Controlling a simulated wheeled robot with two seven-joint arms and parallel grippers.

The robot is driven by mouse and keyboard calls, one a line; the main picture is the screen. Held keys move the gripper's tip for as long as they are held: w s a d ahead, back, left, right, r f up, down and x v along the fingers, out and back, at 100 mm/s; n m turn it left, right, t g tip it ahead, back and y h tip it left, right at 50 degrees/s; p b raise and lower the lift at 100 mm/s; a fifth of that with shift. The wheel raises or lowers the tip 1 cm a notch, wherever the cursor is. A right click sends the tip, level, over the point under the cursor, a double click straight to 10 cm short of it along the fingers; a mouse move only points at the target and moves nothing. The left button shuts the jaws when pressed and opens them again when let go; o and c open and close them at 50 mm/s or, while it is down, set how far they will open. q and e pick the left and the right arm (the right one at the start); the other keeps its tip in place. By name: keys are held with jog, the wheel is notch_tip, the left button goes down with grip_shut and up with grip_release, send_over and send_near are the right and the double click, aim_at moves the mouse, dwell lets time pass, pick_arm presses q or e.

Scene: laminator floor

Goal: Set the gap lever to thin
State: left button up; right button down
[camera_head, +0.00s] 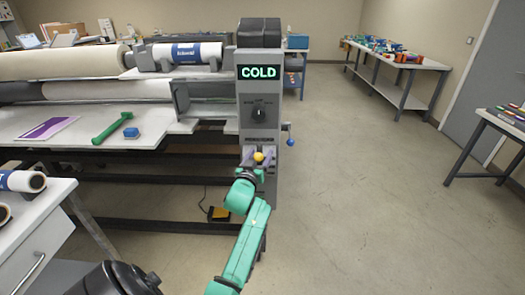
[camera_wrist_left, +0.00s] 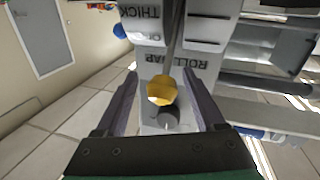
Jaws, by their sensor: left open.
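The gap lever's yellow knob (camera_head: 258,156) is low on the front of the laminator's grey control column (camera_head: 260,75). In the left wrist view the yellow knob (camera_wrist_left: 162,90) appears between my left fingers, with space on both sides. I cannot tell whether a finger touches the knob. My right gripper is not in view.
The display (camera_head: 259,73) reads "COLD" above a black dial (camera_head: 259,112). A blue ball handle (camera_head: 290,142) sticks out on the column's right. A green tool (camera_head: 112,128) and blue block (camera_head: 131,132) lie on the laminator table (camera_head: 60,115).

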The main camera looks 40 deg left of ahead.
pick_arm(q)
jog(key=shift+x, duration=1)
jog(key=shift+a, duration=0.1)
jog(key=shift+c, duration=0.3)
jog(key=shift+s, duration=0.1)
grip_shut()
jog(key=shift+f, duration=0.1)
